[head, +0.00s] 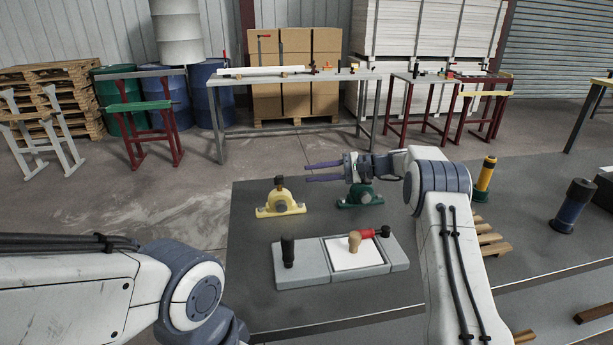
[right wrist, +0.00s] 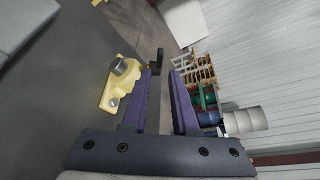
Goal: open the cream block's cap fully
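The cream block (head: 281,204) stands near the back left of the dark table, with a dark upright part (head: 279,182) on top. In the right wrist view the cream block (right wrist: 113,95) lies left of the fingers, with a round metal piece on it and a dark bent part (right wrist: 158,59) just beyond the fingertips. I cannot tell how far its cap is open. My right gripper (head: 307,172) is open and empty, its fingers pointing left toward the cream block and apart from it. It also shows in the right wrist view (right wrist: 161,70). My left gripper is out of view.
A green block (head: 360,198) stands just below my right gripper.

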